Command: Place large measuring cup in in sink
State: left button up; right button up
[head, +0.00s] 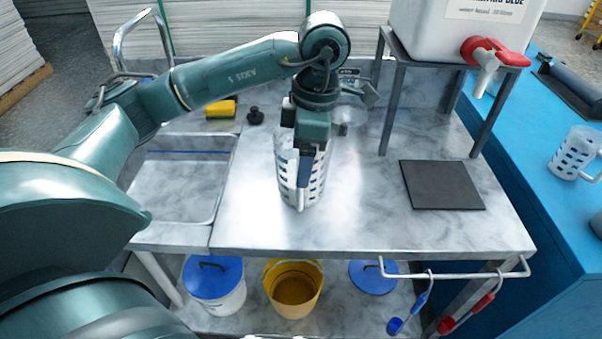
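A large clear measuring cup (319,180) with blue markings stands on the steel counter, just right of the sink. The sink (178,187) is a shallow-looking basin at the left, and no object shows in it. My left gripper (303,175) points down at the cup, with a dark finger overlapping its front wall. The gripper hides much of the cup's rim, and I cannot tell whether the fingers are closed on the wall. My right gripper is not in view.
A yellow sponge (221,109) and a dark stopper (256,116) lie behind the sink. A stand (388,95) carries a white container (455,30) with a red tap. A black mat (441,185) lies at right. Another measuring cup (573,154) stands on the blue bench (520,130).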

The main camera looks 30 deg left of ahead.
pick_arm(q)
jog(key=shift+s+a+f, duration=0.1)
jog(key=shift+a+f, duration=0.05)
jog(key=shift+f, duration=0.8)
jog(key=shift+s+a+f, duration=0.1)
jog(key=shift+a+f, duration=0.05)
jog(key=shift+f, duration=0.8)
jog(key=shift+c, duration=0.3)
jog(key=shift+r, duration=0.1)
grip_shut()
